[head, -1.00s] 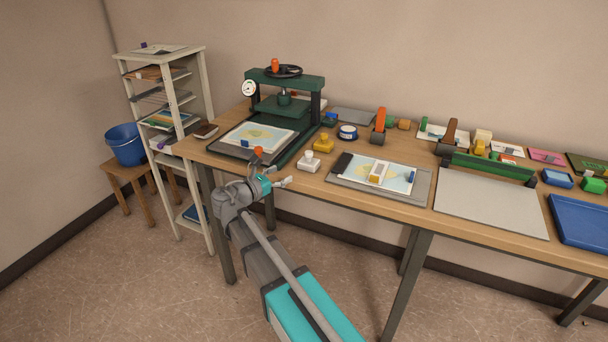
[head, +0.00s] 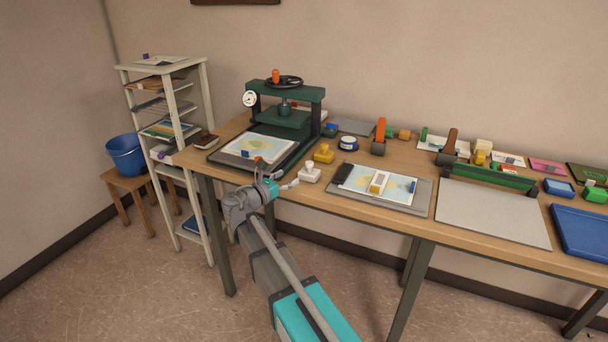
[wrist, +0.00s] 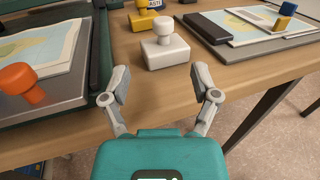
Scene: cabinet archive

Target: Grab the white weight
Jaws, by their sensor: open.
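The white weight (head: 310,173) is a small block with a round knob on top. It stands upright near the front edge of the wooden table, right of the press. In the wrist view the white weight (wrist: 165,52) is straight ahead, just beyond my fingertips. My gripper (head: 280,182) is at the table's front edge, just left of the weight. In the wrist view my gripper (wrist: 160,80) is open and empty, one finger toward each side of the weight. The fingers do not appear to touch it.
The green press (head: 285,92) and its tray with an orange knob (wrist: 22,80) are close on the left. A yellow weight (head: 324,154) stands just behind the white one. A grey board with a map (head: 428,195) and dark block (head: 342,168) lies to the right.

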